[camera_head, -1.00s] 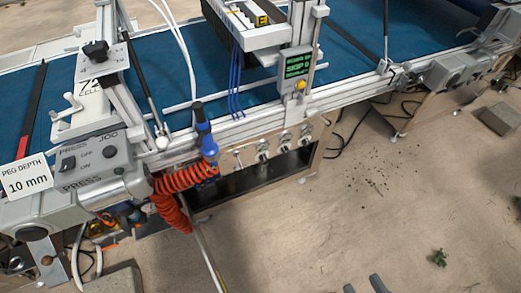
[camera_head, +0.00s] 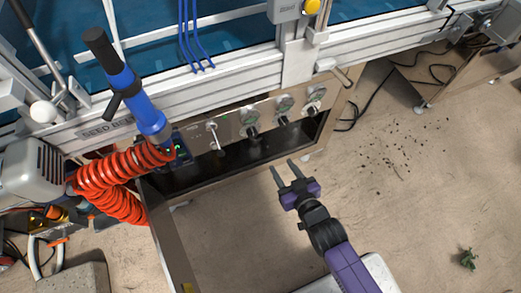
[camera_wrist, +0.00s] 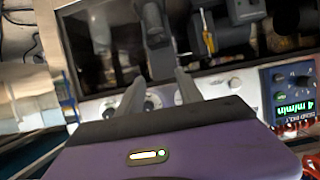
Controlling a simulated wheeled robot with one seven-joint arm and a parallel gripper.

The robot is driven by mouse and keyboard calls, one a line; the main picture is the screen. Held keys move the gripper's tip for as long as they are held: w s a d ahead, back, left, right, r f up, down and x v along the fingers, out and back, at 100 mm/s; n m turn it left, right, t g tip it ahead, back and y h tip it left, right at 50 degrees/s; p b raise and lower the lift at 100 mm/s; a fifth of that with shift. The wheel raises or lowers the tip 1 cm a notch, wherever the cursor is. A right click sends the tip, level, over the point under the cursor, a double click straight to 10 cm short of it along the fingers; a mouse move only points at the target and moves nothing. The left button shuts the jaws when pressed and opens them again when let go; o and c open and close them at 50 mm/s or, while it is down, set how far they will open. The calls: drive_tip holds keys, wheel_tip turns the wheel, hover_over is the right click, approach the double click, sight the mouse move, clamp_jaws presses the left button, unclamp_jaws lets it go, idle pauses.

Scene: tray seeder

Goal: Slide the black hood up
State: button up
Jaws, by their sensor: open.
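A long black, glossy area (camera_head: 235,161) lies below a metal panel of gauges and valves (camera_head: 232,126), under the conveyor's front rail. I cannot tell surely whether it is the black hood or a dark opening. In the wrist view a similar dark area (camera_wrist: 92,52) fills the upper middle, with blurred shapes in it. My gripper (camera_head: 284,167) is open and empty, in front of the right part of the black area and apart from it as far as I can tell. Its two fingers (camera_wrist: 160,82) point at the panel and dark area in the wrist view.
A blue handle with a black end (camera_head: 125,85) and a coiled red hose (camera_head: 115,180) stand at the left. A small control box (camera_wrist: 290,92) reads "4 m/min". A stone block (camera_head: 72,278) lies lower left. The floor at right is mostly clear, with scattered specks.

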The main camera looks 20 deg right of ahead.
drive_tip(key=b, duration=0.5)
approach(259, 139)
drive_tip(key=b+x, duration=0.3)
drive_tip(key=x, duration=0.5)
drive_tip(key=shift+w+d, duration=0.1)
drive_tip(key=shift+w, duration=0.25)
clamp_jaws()
idle(0.4)
